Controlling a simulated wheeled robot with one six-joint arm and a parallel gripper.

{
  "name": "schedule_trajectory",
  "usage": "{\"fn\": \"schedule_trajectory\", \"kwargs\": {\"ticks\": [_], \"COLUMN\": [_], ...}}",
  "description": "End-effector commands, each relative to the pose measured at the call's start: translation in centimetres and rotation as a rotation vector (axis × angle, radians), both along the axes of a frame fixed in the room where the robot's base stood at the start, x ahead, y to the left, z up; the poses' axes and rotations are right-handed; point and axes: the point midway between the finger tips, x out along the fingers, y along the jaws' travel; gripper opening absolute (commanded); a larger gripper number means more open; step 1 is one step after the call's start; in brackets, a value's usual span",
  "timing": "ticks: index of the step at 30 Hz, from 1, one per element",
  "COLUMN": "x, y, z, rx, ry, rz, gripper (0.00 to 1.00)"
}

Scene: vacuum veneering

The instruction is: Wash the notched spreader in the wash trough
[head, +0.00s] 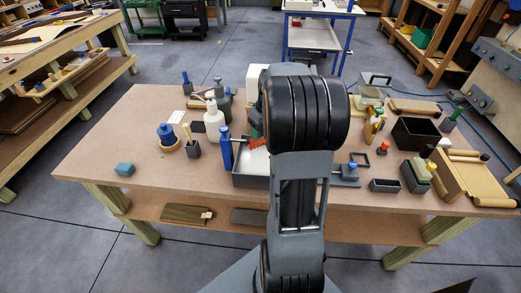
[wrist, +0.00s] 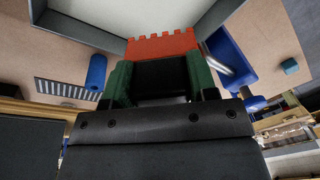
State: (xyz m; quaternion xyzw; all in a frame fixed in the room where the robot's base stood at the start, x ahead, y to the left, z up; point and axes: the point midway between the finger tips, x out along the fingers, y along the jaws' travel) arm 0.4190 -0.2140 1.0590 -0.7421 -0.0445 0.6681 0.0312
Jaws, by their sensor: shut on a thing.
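The notched spreader (wrist: 162,45) is red with a toothed edge. My gripper (wrist: 160,78) is shut on it, its green fingers on either side. The wash trough (wrist: 62,27) has a grey rim and a pale inside; the spreader's teeth show against that inside in the wrist view. In the head view the spreader (head: 257,142) is a small red patch beside my arm, at the back of the trough (head: 250,182). My arm hides much of the trough and most of the gripper there. I cannot tell whether the teeth touch the trough's floor.
A blue upright cylinder (head: 226,149) stands close at the trough's left. A white pump bottle (head: 214,122) and a dark cup (head: 193,149) are farther left. A blue block (head: 125,169) lies near the table's left front, with bare table around it. Several containers crowd the right side.

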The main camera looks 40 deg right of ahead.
Motion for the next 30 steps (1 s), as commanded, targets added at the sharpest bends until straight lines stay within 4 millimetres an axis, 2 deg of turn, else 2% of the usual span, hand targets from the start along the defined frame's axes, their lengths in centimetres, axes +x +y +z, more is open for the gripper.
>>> {"fn": "schedule_trajectory", "kwargs": {"ticks": [11,24,30], "x": [0.0,0.0,0.0], "y": [0.0,0.0,0.0], "z": [0.1,3.7,4.0], "rx": [0.0,-0.001,0.0], "ry": [0.0,-0.001,0.0], "rz": [0.0,0.0,0.0], "gripper": [0.34,0.34,0.34]}}
